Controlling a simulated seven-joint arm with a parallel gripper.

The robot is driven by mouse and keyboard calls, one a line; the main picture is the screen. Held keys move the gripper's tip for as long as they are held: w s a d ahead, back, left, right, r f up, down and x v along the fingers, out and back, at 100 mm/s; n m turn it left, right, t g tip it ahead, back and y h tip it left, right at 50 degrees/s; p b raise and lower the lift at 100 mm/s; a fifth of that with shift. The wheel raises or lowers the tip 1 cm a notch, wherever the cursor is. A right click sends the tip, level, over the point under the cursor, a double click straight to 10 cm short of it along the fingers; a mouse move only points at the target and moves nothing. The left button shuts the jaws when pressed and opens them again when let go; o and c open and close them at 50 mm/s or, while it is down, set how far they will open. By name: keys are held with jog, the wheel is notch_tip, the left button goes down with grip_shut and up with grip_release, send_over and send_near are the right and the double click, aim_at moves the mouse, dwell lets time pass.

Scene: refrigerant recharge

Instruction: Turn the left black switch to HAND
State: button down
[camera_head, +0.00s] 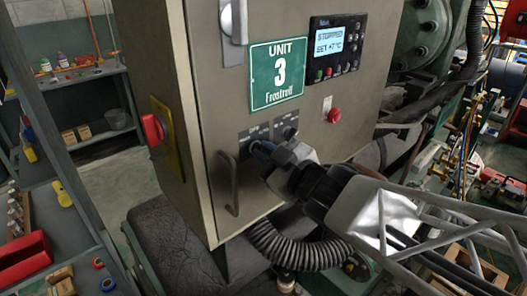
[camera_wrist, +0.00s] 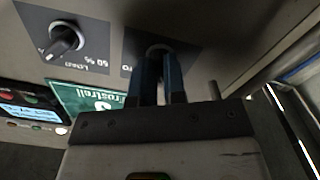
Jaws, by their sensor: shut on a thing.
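The left black switch (camera_wrist: 158,47) is on the dark label plate of the cabinet front. It is mostly hidden between the fingers in the wrist view, so its pointer direction and the HAND mark cannot be read. My gripper (camera_wrist: 160,72) has its blue fingers closed around this switch. In the head view my gripper (camera_head: 262,151) reaches the cabinet (camera_head: 222,100) from the lower right and covers the left switch. The right black switch (camera_head: 289,132) is beside it and free. It also shows in the wrist view (camera_wrist: 66,40), with "LOAD" and "50 %" lettering.
Above the switches are a green "UNIT 3" sign (camera_head: 277,74) and a display (camera_head: 336,42) reading "STOPPED". A red button (camera_head: 334,115) is to the right. A curved handle (camera_head: 230,183) stands out just left of my gripper. A red switch (camera_head: 153,129) is on the cabinet side.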

jog(key=shift+n, duration=1.7)
jog(key=c, duration=1.2)
grip_release()
jog(key=shift+o, duration=0.2)
jog(key=shift+s, duration=0.1)
jog(key=shift+v, duration=2.95)
